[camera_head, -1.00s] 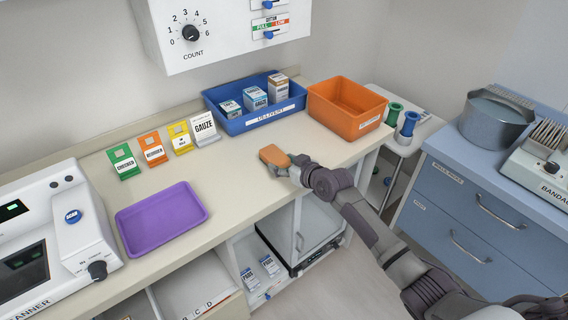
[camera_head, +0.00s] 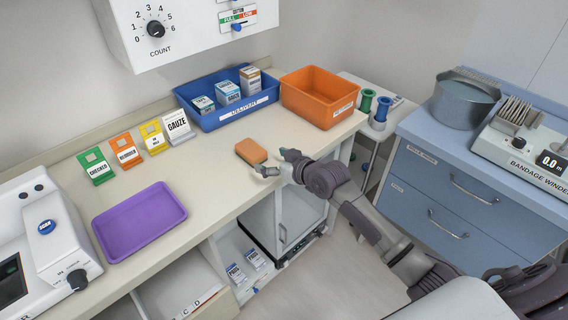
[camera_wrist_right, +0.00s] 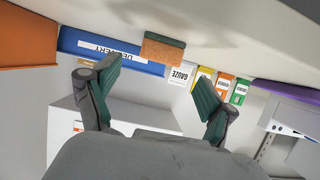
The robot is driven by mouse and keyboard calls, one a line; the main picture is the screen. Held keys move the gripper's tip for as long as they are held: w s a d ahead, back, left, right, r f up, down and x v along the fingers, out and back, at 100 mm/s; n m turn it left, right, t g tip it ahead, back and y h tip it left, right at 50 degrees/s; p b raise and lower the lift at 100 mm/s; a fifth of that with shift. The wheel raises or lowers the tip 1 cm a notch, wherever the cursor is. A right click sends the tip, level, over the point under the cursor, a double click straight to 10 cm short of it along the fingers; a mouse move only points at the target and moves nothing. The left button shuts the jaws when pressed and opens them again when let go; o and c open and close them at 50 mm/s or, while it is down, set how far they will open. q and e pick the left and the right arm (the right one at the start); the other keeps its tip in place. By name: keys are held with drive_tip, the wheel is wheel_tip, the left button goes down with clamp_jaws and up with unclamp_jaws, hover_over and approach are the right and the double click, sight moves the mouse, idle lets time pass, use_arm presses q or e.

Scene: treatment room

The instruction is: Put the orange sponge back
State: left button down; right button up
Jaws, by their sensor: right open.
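The orange sponge (camera_head: 250,151) lies flat on the beige counter, to the right of the label cards and in front of the blue delivery tray. It also shows in the right wrist view (camera_wrist_right: 163,52), ahead of the fingers. My right gripper (camera_head: 276,164) is open and empty, just to the right of and in front of the sponge at the counter's front edge. Its two green-padded fingers are spread apart in the right wrist view (camera_wrist_right: 159,75), with a gap between them and the sponge. My left gripper is not in view.
An orange bin (camera_head: 290,98) and the blue delivery tray (camera_head: 210,119) with small boxes stand behind. A purple tray (camera_head: 138,221) and a scanner (camera_head: 68,238) are at left. The counter around the sponge is clear. A blue cabinet (camera_head: 440,190) stands at right.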

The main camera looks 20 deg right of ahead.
drive_tip(key=v, duration=0.6)
drive_tip(key=shift+s, duration=0.2)
drive_tip(key=shift+r, duration=0.1)
drive_tip(key=s+d+f+m+g+h, duration=0.15)
drive_tip(key=s+f, duration=0.25)
drive_tip(key=f, duration=0.7)
drive_tip(key=s+d+f+g+h, duration=0.15)
drive_tip(key=s+f, duration=0.25)
drive_tip(key=f, duration=0.7)
drive_tip(key=s+d+f+m+g+h, duration=0.15)
drive_tip(key=s+f, duration=0.35)
drive_tip(key=f, duration=0.6)
drive_tip(key=s+a+f+g, duration=0.1)
drive_tip(key=s+f, duration=0.5)
drive_tip(key=s, duration=0.6)
drive_tip(key=s+a+f+n+g, duration=0.1)
drive_tip(key=s+a+f+g, duration=0.1)
drive_tip(key=s+f+g, duration=0.2)
drive_tip(key=s+a+f+g, duration=0.1)
drive_tip(key=s+f, duration=0.9)
drive_tip(key=s, duration=1.1)
drive_tip(key=shift+a+g, duration=0.35)
drive_tip(key=shift+g, duration=0.3)
